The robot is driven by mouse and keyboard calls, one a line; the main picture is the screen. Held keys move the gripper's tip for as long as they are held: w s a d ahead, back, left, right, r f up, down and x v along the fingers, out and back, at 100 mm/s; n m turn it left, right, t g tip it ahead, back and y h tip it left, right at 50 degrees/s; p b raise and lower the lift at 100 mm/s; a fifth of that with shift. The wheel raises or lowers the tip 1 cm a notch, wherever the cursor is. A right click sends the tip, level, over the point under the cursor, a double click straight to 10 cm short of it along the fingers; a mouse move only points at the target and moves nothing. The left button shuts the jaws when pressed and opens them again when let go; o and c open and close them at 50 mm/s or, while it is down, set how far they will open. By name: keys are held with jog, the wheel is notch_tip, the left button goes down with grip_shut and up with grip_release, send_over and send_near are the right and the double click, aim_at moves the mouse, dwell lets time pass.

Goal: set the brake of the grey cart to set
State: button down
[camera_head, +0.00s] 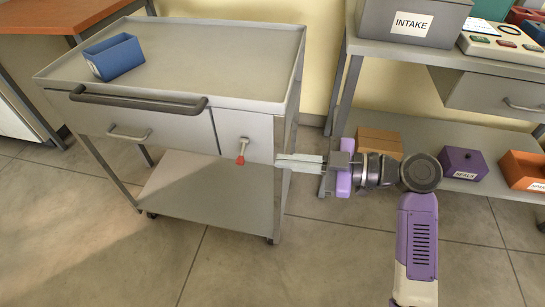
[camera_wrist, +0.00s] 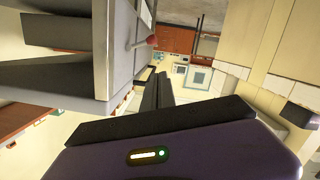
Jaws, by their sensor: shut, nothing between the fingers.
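The grey cart (camera_head: 200,68) stands at the left in the head view, with a tray top, a drawer and a lower shelf. Its brake lever (camera_head: 242,150), with a red tip, sticks out from the front panel right of the drawer and hangs downward, tilted slightly. My gripper (camera_head: 278,160) is shut and empty. It lies to the right of the lever, close by the cart's right front corner, apart from the lever in the picture.
A blue bin (camera_head: 114,57) sits on the cart's top. A dark push handle (camera_head: 138,102) crosses the front. A shelf bench (camera_head: 430,60) at the right bears the INTAKE box (camera_head: 385,18); a purple box (camera_head: 463,163) and an orange box (camera_head: 522,170) lie below. The floor in front is clear.

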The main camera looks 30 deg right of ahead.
jog(key=shift+v, duration=2)
